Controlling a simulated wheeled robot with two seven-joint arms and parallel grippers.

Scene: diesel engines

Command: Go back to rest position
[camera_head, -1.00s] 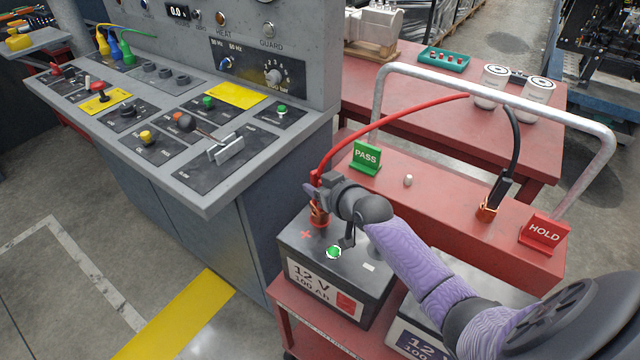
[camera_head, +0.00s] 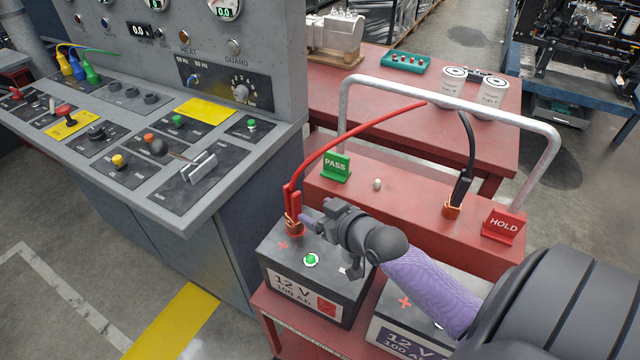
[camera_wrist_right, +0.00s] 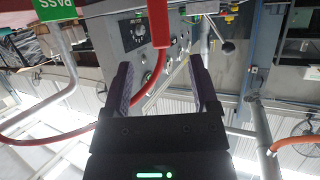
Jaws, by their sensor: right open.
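My right gripper (camera_head: 312,214) is open and empty, just right of the red clamp (camera_head: 293,216) on the left battery. My right arm's purple forearm hides part of the area between the two batteries. My left gripper is not in view.
The left battery (camera_head: 315,288) and the right battery (camera_head: 400,340) stand on a red cart with a grey handle (camera_head: 345,112). A black clamp (camera_head: 458,190) stands on the red ledge between the PASS (camera_head: 336,167) and HOLD (camera_head: 503,225) signs. A control console (camera_head: 225,190) is left.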

